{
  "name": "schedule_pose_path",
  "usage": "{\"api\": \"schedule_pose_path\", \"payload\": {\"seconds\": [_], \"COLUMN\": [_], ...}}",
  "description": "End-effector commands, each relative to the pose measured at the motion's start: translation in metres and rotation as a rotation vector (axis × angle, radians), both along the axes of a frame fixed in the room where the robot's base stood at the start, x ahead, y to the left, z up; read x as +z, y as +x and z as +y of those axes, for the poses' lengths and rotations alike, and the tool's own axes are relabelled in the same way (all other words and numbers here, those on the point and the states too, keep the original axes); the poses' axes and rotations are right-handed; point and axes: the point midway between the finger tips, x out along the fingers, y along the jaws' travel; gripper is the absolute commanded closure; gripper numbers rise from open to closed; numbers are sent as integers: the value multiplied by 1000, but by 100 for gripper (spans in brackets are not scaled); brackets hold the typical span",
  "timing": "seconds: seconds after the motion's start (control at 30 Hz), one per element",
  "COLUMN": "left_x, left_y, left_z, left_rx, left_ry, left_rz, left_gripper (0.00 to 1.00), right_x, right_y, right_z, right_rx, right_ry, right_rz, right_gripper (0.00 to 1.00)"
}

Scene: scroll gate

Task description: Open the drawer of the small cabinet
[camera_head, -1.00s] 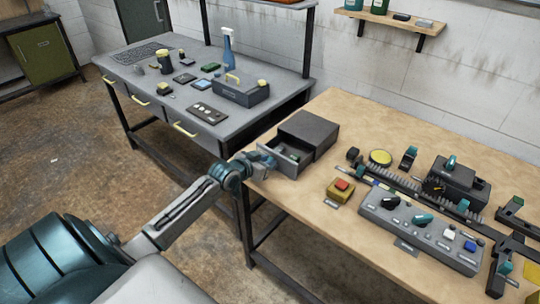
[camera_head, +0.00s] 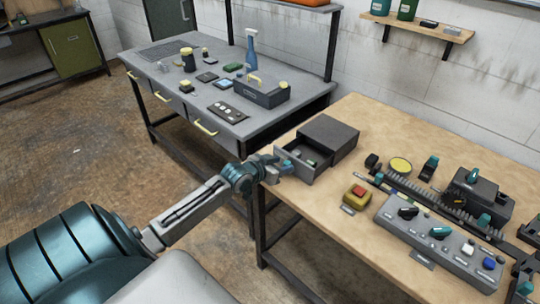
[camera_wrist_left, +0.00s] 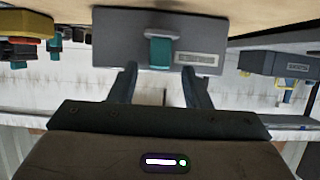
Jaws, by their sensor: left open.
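The small dark grey cabinet (camera_head: 331,136) stands on the left part of the wooden table. Its drawer (camera_head: 304,164) is pulled out toward the left, and small items show inside it. In the left wrist view the drawer's grey front (camera_wrist_left: 113,42) carries a teal handle (camera_wrist_left: 160,52) and a pale label. My left gripper (camera_head: 283,166) is at the drawer front. In the wrist view its two fingers (camera_wrist_left: 158,82) are spread to either side of the handle and apart from it. My right gripper is not in view.
On the wooden table (camera_head: 300,201), right of the cabinet, stand a yellow box with a red button (camera_head: 356,196), a control panel (camera_head: 436,240) and a toothed rail. A grey workbench (camera_head: 152,47) with a toolbox (camera_head: 262,93) is behind. Bare floor lies at left.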

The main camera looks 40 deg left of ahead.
Motion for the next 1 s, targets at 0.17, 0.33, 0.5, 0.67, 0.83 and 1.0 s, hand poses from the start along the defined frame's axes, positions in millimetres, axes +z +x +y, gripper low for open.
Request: {"api": "schedule_pose_path", "payload": {"seconds": [0.17,0.33,0.5,0.67,0.83,1.0], "left_x": [11,24,32,35,36,36], "left_y": [-32,-60,-77,-85,-87,-87], "left_z": [3,4,6,6,6,6], "left_rx": [-5,-5,-1,-2,-1,-1], "left_ry": [9,8,5,2,1,1], "left_rz": [4,3,3,2,0,0], "left_gripper": [56,56,56,56,56,56], "right_x": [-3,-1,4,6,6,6], "right_y": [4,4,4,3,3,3], "right_z": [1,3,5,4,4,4], "right_rx": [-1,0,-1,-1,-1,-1], "right_ry": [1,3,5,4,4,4], "right_rz": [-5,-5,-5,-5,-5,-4], "right_gripper": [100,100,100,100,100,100]}}
